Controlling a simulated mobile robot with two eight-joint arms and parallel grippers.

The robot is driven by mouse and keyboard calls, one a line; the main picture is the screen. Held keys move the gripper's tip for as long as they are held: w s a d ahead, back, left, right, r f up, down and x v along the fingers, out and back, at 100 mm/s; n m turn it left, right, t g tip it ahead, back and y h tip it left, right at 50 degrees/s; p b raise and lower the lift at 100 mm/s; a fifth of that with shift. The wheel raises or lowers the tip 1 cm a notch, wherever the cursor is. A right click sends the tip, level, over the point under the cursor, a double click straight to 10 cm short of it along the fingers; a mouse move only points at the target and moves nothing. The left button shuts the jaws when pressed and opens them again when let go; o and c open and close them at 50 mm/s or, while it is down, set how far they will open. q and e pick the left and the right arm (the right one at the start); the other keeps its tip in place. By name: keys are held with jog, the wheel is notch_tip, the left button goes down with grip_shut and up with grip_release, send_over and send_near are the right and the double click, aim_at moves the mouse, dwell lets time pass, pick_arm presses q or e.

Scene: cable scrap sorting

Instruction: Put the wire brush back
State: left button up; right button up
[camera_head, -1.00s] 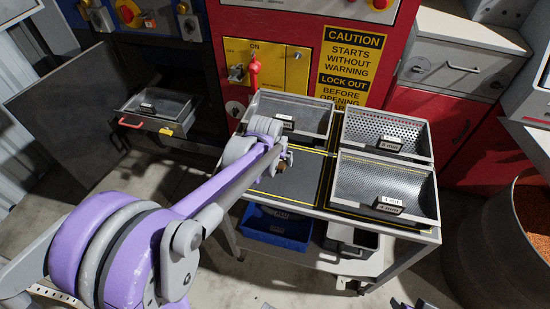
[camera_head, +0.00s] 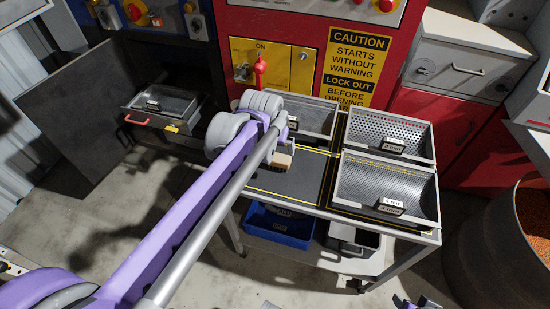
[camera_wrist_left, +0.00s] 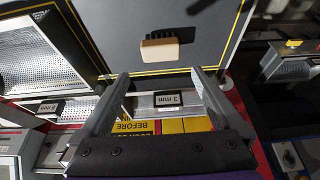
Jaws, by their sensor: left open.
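The wire brush, a small block with a tan wooden back (camera_wrist_left: 160,48), lies on the dark yellow-lined panel (camera_wrist_left: 115,25) of the cart top. In the head view the brush (camera_head: 281,161) shows at the end of my left arm, partly covered. My left gripper (camera_wrist_left: 160,72) is open and empty, its two fingers spread on either side below the brush in the wrist view. The brush is beyond the fingertips, apart from them.
A tray labelled 3 mm (camera_wrist_left: 168,99) stands beside the panel. A perforated tray (camera_head: 420,137) and a finer mesh tray (camera_head: 360,185) stand on its right. A blue bin (camera_head: 278,228) is on the shelf below. A red machine (camera_head: 400,70) stands behind the cart.

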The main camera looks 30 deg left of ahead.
pick_arm(q)
jog(key=s+d+f+m, duration=0.1)
jog(key=s+d+f, duration=0.1)
jog(key=s, duration=0.4)
jog(key=s+d+f, duration=0.3)
jog(key=s+d, duration=0.1)
jog(key=s, duration=0.2)
jog(key=s+d+f+m+h, duration=0.1)
jog(key=s+d+f, duration=0.2)
jog(key=s, duration=0.2)
jog(key=shift+s+f+m+t, duration=0.15)
jog(key=shift+s+m+t, duration=0.15)
jog(key=shift+s+t, duration=0.1)
jog(key=shift+c, duration=0.3)
